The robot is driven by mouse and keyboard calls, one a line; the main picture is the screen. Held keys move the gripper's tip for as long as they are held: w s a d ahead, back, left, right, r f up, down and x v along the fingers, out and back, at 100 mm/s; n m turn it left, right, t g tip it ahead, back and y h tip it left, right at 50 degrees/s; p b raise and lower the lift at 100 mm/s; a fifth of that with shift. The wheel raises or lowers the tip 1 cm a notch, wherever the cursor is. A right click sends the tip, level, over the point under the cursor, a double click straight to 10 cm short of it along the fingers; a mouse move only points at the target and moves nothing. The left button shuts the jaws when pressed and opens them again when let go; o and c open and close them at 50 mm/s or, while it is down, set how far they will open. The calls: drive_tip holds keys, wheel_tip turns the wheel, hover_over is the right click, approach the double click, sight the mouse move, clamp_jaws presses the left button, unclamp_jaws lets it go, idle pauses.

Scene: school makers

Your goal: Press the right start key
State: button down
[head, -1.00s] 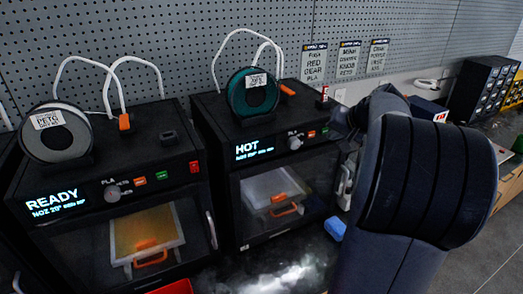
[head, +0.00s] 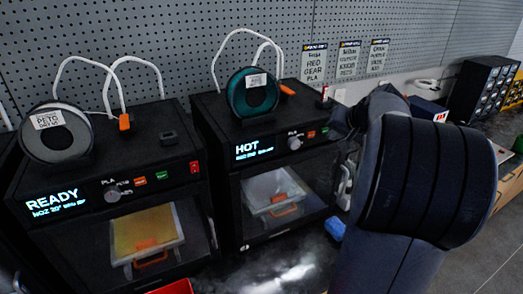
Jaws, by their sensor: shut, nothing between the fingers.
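Two black printers stand side by side on the bench. The left printer (head: 100,160) shows READY and has an orange key (head: 140,181), a green key (head: 162,177) and a red switch (head: 194,167). The right printer (head: 250,190) shows HOT. Its panel has a grey knob (head: 294,143), an orange key (head: 311,134) and a green key (head: 325,132); any lettering on the keys is too small to read. My gripper (head: 336,125) is shut and empty at the panel's right end, close by the green key. I cannot tell whether it touches it. It hides the panel's right end.
A grey spool (head: 75,150) and a teal spool (head: 235,98) sit on the printers. A red bin (head: 175,287) and a blue object (head: 335,228) lie in front. A drawer cabinet (head: 478,88) stands at the right. Pegboard closes off the back.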

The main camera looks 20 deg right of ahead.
drive_tip(key=shift+w, duration=0.15)
drive_tip(key=shift+w, duration=0.3)
drive_tip(key=shift+w, duration=0.15)
idle(0.3)
drive_tip(key=shift+s, duration=0.6)
drive_tip(key=shift+s+b, duration=0.15)
drive_tip(key=shift+b, duration=0.2)
drive_tip(key=s, duration=0.2)
drive_tip(key=s+b, duration=0.2)
drive_tip(key=s, duration=0.1)
drive_tip(key=shift+s+d, duration=0.25)
drive_tip(key=shift+s, duration=0.1)
